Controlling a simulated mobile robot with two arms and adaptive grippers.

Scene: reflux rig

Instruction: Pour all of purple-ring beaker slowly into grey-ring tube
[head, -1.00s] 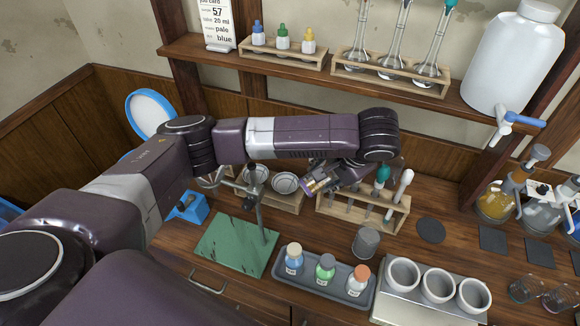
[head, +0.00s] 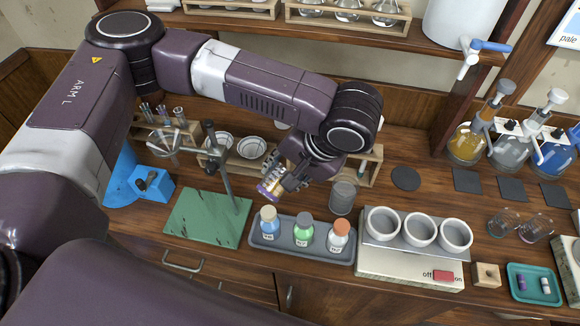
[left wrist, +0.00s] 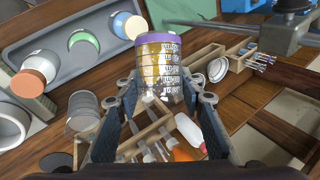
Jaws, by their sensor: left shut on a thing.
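My left gripper (head: 284,181) is shut on the purple-ring beaker (head: 269,188) and holds it in the air behind the bottle tray, tilted in the head view. In the left wrist view the beaker (left wrist: 160,70) is between the fingers, with its purple ring, white graduation marks and amber colour showing. A wooden tube rack (head: 372,157) stands behind and right of the gripper, which covers most of it. The rack also shows below the beaker in the left wrist view (left wrist: 150,134). I cannot pick out the grey-ring tube. My right gripper is out of view.
A grey tray (head: 262,246) with several capped bottles lies in front of the beaker. A metal stand (head: 222,165) on a green base is close on the left. A grey cup (head: 342,197) and a block with white cups (head: 400,250) are on the right.

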